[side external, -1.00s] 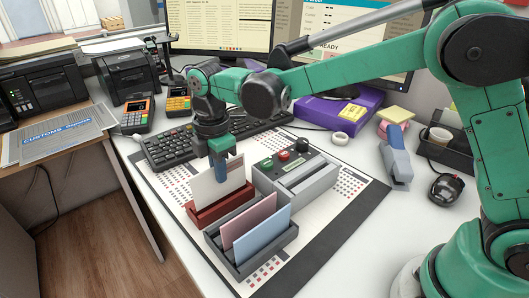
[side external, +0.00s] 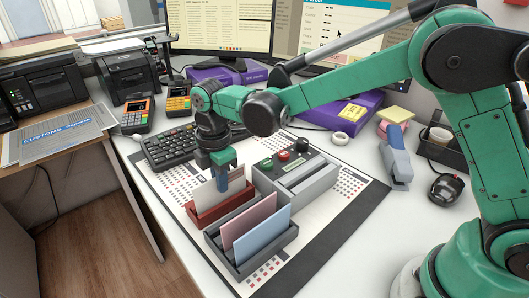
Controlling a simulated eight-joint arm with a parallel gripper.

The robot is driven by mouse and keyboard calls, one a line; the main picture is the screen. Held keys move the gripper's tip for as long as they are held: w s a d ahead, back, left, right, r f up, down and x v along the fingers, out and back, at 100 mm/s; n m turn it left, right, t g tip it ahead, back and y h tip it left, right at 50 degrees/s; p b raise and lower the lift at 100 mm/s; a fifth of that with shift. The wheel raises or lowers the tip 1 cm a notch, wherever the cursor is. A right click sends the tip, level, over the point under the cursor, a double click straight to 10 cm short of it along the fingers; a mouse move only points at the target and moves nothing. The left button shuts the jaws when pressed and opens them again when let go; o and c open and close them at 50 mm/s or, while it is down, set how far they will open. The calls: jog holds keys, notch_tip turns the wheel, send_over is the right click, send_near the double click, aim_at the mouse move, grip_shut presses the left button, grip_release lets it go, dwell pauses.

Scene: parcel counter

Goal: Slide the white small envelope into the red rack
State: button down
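The white small envelope (side external: 205,197) stands upright in the red rack (side external: 221,210), with its lower part hidden behind the rack's front wall. My gripper (side external: 223,184) comes down from above and is shut on the envelope's upper edge near its middle.
A grey rack (side external: 256,258) with a pink envelope (side external: 248,226) and a light blue envelope (side external: 263,238) stands just in front of the red rack. A grey device with buttons (side external: 299,176) is close on the right. A keyboard (side external: 168,150) lies behind left.

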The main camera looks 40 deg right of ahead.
jog(key=shift+f, duration=0.15)
jog(key=c, duration=0.9)
grip_release()
jog(key=shift+r, duration=2.85)
